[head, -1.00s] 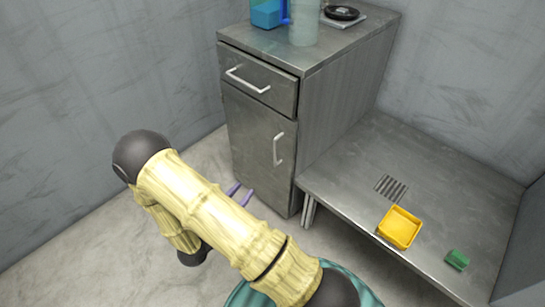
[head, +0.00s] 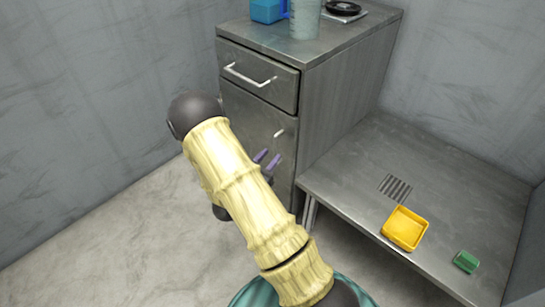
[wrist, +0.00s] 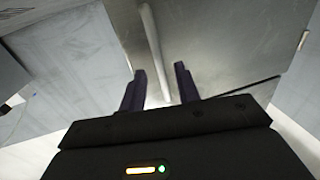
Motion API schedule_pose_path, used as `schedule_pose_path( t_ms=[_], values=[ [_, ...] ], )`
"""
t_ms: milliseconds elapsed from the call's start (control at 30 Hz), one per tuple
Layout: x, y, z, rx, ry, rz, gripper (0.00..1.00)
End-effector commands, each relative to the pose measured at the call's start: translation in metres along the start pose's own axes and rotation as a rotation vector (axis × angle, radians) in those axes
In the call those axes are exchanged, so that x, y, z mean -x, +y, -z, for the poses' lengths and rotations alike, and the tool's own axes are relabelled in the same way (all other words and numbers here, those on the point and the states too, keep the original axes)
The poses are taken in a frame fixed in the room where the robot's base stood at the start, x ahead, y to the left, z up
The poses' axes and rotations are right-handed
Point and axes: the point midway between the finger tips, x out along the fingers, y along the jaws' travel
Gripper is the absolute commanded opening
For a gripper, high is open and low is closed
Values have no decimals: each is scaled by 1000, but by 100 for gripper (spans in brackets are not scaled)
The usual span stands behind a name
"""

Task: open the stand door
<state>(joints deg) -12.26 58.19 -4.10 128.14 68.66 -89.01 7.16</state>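The stand is a grey metal cabinet with a drawer on top and a door (head: 245,113) below it. The door looks shut and flush, though my arm hides much of it. Only the top of its pale upright handle (head: 279,133) shows in the head view. My gripper (head: 267,159), with purple fingers, is in front of the door by the handle. In the wrist view my gripper (wrist: 161,82) is open, and the handle (wrist: 152,45) runs as a pale bar between the two fingers. I cannot tell whether they touch it.
The shut drawer (head: 258,75) has its own handle (head: 250,76) above the door. A low metal bench (head: 440,190) adjoins the stand on the right, with a yellow tray (head: 404,229) and a green block (head: 466,261). The floor left of the stand is clear.

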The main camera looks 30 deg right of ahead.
Motion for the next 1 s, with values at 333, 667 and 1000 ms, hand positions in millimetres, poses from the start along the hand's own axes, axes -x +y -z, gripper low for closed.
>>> schedule_pose_path(
  t_ms=[333, 667, 1000],
  values=[
    [-25, 0, 0, 1, 0, 1, 32],
    [-25, 0, 0, 1, 0, 1, 1],
    [-25, 0, 0, 1, 0, -5, 0]
  ],
)
